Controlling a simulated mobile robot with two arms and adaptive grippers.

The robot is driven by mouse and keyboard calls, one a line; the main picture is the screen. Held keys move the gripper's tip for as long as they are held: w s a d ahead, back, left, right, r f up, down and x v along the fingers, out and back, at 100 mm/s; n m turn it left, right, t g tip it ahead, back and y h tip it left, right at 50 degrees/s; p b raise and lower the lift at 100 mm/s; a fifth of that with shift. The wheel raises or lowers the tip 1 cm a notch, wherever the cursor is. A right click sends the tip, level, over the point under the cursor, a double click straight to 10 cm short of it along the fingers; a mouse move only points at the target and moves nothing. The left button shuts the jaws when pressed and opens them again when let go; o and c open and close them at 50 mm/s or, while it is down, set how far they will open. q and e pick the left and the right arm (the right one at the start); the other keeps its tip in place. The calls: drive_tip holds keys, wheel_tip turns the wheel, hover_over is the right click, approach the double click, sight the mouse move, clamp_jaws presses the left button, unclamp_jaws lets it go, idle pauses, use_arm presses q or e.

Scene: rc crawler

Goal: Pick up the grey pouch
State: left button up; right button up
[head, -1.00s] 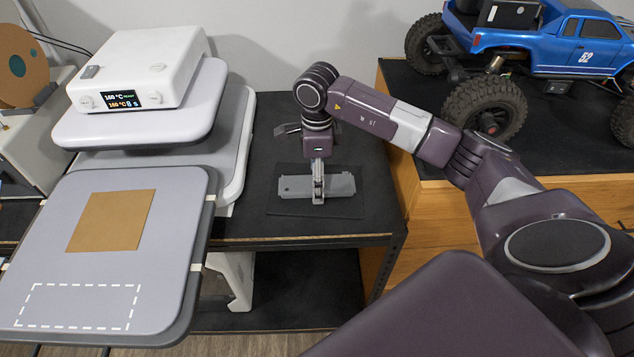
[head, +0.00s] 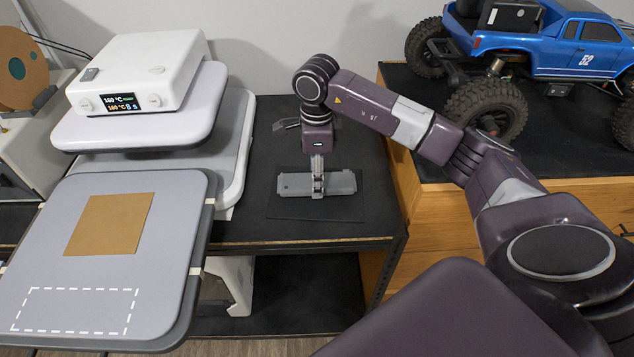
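The grey pouch (head: 340,183) is a flat, wide grey piece at the middle of the head view, over a thin black mat on the dark bench. My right gripper (head: 318,187) points straight down at the pouch's middle, and its fingers cover a narrow strip of it. The fingers look close together and shut on the pouch. The pouch appears slightly above the mat, though the gap is hard to judge. My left gripper is not in view.
A white heat press (head: 135,70) with a lit display stands at left. Its grey platen (head: 165,240) carries a tan square (head: 108,223) and a dashed outline. A blue crawler (head: 570,45) stands on the raised bench at right. The black mat (head: 290,210) borders the pouch.

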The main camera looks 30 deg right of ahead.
wheel_tip(320, 180, up, 18)
drive_tip(key=b, duration=0.1)
